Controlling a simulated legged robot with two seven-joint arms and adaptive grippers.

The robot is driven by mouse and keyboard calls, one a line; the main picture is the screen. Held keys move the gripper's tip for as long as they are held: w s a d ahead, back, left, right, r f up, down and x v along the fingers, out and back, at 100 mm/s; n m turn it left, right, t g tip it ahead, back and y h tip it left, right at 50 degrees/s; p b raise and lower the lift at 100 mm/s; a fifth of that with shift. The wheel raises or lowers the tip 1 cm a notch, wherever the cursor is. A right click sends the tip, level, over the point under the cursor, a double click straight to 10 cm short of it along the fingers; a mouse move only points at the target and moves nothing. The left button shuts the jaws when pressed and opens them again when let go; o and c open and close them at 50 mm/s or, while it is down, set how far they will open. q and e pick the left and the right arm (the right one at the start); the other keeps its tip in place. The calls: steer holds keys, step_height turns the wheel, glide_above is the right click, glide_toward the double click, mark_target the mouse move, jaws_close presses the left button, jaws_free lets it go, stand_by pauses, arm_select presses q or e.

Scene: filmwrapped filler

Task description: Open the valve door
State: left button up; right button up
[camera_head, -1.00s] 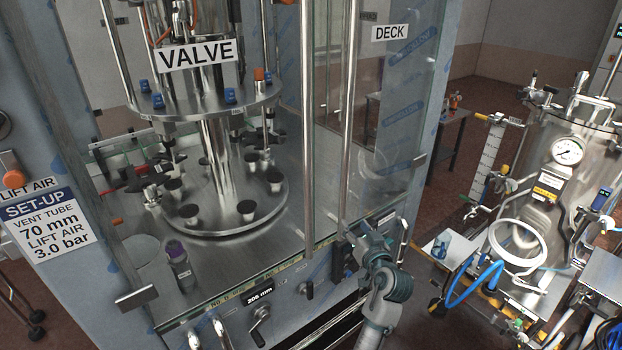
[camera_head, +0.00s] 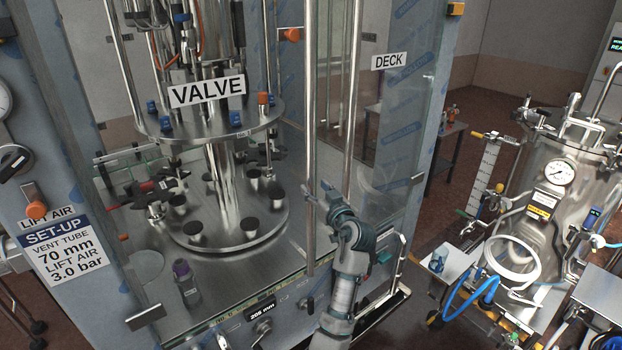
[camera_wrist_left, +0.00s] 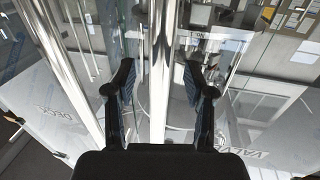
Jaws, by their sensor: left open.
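The valve door is a clear panel with a VALVE label (camera_head: 207,91). A long vertical steel bar handle (camera_head: 309,120) runs down its right side. The door looks shut. My left gripper (camera_head: 317,196) is open at the lower part of this bar. In the left wrist view the bar (camera_wrist_left: 162,60) runs between the two spread fingers of my left gripper (camera_wrist_left: 160,88), with a gap on both sides. I cannot tell how deep it sits between them. My right gripper is not in view.
A second vertical bar (camera_head: 352,100) stands close to the right, beside the clear DECK panel (camera_head: 390,130). Behind the valve door is a round steel filler table (camera_head: 225,235). A steel vessel (camera_head: 560,200) with hoses stands at the right. A front rail (camera_head: 385,310) lies below my arm.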

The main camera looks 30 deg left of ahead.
mark_target(313, 186)
arm_select(q)
steer(key=shift+p+x, duration=0.35)
steer(key=shift+x, duration=1.5)
steer(key=shift+f, duration=0.15)
steer(key=shift+c, duration=0.3)
steer(key=shift+d, duration=0.1)
jaws_close()
